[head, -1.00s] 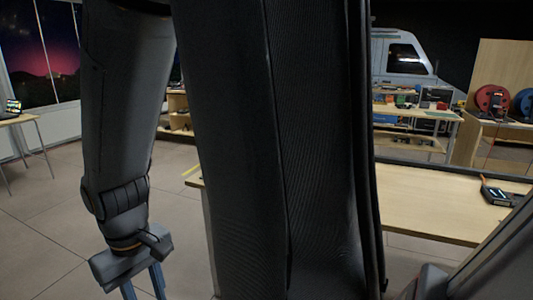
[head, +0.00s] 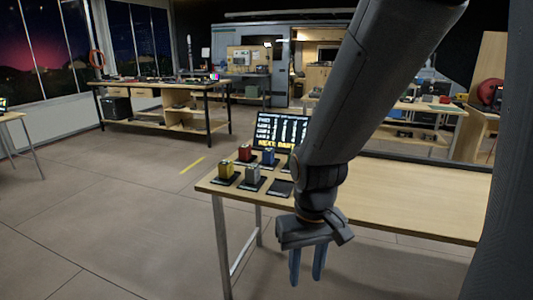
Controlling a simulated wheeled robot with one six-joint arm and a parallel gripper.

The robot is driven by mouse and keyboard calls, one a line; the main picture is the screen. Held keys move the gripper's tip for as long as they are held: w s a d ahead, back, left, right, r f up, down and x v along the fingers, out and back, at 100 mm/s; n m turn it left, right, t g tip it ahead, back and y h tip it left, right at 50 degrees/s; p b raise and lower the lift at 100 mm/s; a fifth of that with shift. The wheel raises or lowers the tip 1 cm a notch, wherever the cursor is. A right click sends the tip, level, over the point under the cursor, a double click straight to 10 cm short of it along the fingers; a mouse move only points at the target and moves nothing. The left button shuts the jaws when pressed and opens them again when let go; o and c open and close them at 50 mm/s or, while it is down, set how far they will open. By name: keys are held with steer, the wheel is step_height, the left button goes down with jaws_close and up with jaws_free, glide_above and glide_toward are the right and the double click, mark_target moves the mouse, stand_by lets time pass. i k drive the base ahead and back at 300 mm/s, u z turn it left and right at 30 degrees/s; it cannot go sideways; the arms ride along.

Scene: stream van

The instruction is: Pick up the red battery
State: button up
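The red battery (head: 245,152) is a small red block on a dark base, near the left end of the wooden table (head: 408,200). It stands behind the yellow block (head: 226,169) and to the left of the blue block (head: 268,156). A grey block (head: 252,174) stands in front of it. My gripper (head: 308,264) hangs pointing down in front of the table, to the right of and nearer than the blocks. Its two fingers are apart with nothing between them.
A dark screen (head: 282,129) with white and yellow text stands behind the blocks. An empty dark pad (head: 281,188) lies right of the grey block. A long workbench (head: 160,84) stands at the back left. The floor left of the table is clear.

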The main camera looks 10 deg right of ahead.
mark_target(245, 150)
steer(key=u, duration=0.75)
steer(key=i, duration=1.1)
steer(key=z, duration=0.45)
steer(key=i, duration=0.5)
steer(key=z, duration=0.65)
